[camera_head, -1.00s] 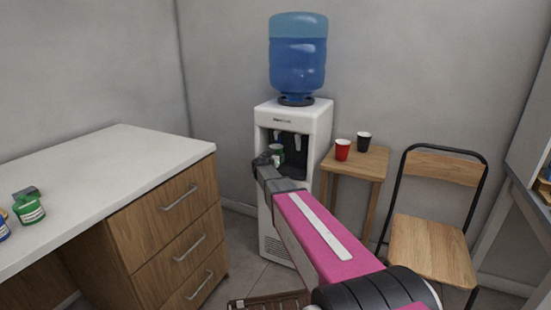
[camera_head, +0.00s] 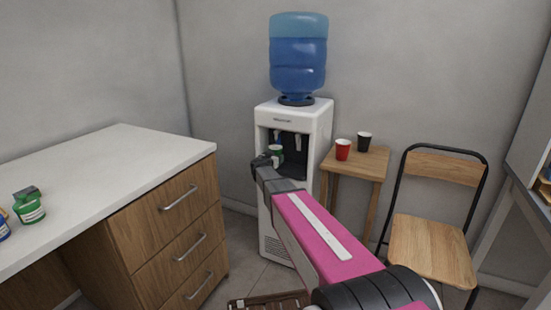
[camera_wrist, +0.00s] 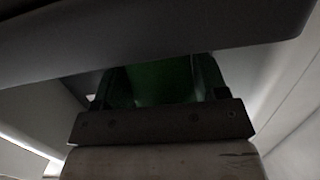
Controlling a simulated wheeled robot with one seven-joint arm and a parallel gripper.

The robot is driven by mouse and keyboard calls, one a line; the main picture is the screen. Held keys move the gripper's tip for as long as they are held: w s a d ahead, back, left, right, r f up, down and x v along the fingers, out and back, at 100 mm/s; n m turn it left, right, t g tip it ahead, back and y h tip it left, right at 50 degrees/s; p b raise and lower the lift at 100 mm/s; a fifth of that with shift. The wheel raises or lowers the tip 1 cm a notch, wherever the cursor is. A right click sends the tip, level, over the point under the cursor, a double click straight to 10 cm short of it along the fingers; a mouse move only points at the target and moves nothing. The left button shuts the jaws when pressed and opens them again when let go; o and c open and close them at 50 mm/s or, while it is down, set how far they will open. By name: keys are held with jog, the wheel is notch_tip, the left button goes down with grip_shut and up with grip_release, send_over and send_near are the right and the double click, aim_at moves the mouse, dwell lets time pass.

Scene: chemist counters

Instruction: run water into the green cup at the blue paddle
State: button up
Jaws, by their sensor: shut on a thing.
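The green cup (camera_head: 276,150) is at the dispensing recess of the white water dispenser (camera_head: 265,195), with its pale rim upward. My gripper (camera_head: 268,159) is shut on the cup. The wrist view shows the dark green cup (camera_wrist: 160,82) just beyond my gripper (camera_wrist: 160,120), partly hidden by a dark part across the top. Pale tap paddles (camera_head: 298,141) show in the recess to the right of the cup. I cannot make out the blue paddle, and I cannot tell whether the cup touches one. No water stream is visible.
A wooden stool (camera_head: 362,165) beside the dispenser holds a red cup (camera_head: 343,149) and a black cup (camera_head: 364,141). A chair (camera_head: 430,215) stands at the right. A white-topped counter (camera_head: 110,165) with drawers stands at the left, with a green container (camera_head: 29,208) on it.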

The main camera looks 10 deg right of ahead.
jog(key=shift+f+v, duration=0.15)
jog(key=shift+v, duration=0.75)
jog(key=shift+f+v, duration=0.15)
jog(key=shift+v, duration=0.8)
jog(key=shift+a, duration=0.15)
jog(key=f+v, duration=0.1)
jog(key=v, duration=0.8)
jog(key=shift+s+a+f, duration=0.25)
jog(key=shift+s+a, duration=0.1)
jog(key=shift+a, duration=0.05)
dwell(0.4)
